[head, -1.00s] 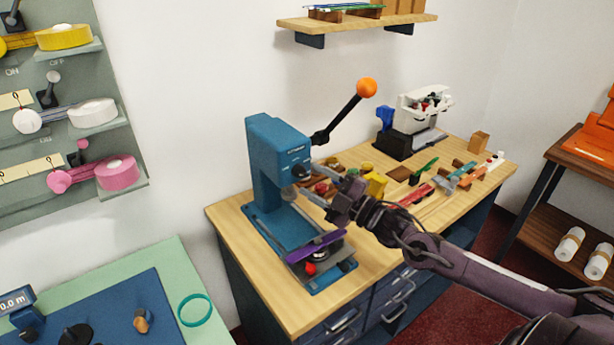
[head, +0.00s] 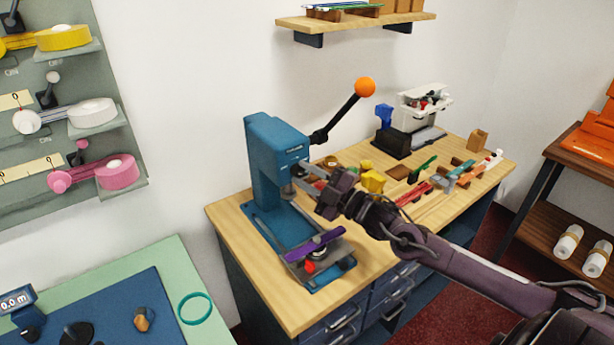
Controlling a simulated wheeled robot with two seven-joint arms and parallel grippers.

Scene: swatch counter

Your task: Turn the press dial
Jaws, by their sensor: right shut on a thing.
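The blue press (head: 274,150) stands on the wooden counter, its lever with an orange knob (head: 365,87) raised up to the right. The press dial is a dark knob on the right-facing front of the press head; the fingers now largely cover it. How far the dial is turned cannot be made out. My left gripper is not in view.
A purple-topped slide (head: 315,244) with a red knob sits on the press base. Swatch pieces and a yellow block (head: 372,181) lie right of the press. A white-and-black machine (head: 412,120) stands behind. A green table with a blue mat (head: 105,310) is at lower left.

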